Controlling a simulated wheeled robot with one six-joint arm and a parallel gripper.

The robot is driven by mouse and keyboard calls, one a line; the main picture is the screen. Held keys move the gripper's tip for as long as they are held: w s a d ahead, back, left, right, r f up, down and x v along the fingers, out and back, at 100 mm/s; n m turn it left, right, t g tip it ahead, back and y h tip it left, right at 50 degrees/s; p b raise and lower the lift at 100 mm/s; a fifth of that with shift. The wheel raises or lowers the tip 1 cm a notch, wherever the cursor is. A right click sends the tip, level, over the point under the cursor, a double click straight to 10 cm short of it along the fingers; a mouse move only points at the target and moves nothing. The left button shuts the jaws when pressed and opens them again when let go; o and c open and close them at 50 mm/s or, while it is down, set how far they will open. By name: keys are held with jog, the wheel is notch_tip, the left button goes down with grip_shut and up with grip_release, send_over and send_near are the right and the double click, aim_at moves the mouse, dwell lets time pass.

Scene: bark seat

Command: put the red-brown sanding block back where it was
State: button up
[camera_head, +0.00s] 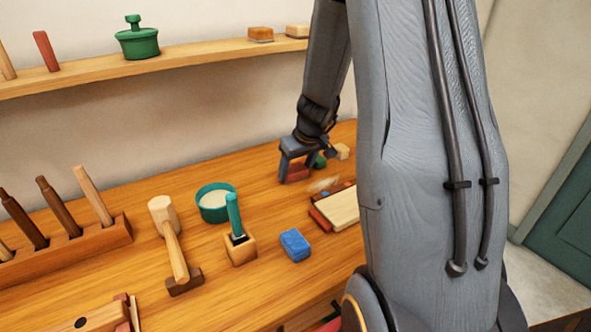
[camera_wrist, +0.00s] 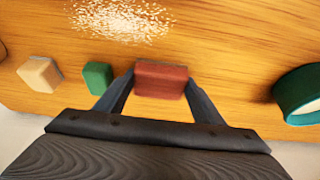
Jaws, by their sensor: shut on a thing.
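The red-brown sanding block (camera_wrist: 161,80) is between the two fingers of my gripper (camera_wrist: 160,92) in the wrist view. My gripper is shut on it. In the head view the block (camera_head: 296,172) shows below my gripper (camera_head: 295,160), low at the back of the wooden bench (camera_head: 140,205). I cannot tell whether the block touches the bench. A green block (camera_wrist: 97,77) and a pale tan block (camera_wrist: 39,74) lie in a row to the left of it in the wrist view. A patch of pale shavings or dust (camera_wrist: 122,20) lies on the bench just beyond the block.
A teal bowl (camera_head: 216,203) stands left of my gripper in the head view. A shelf (camera_head: 180,60) runs along the wall above.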

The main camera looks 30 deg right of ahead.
jog(key=o, duration=1)
jog(key=shift+o, duration=0.2)
jog(key=shift+r+p, duration=0.2)
jog(key=shift+p, duration=0.2)
jog(key=v, duration=1.1)
jog(key=shift+s+r+b, duration=0.15)
jog(key=shift+r+b, duration=0.25)
jog(key=shift+s, duration=0.1)
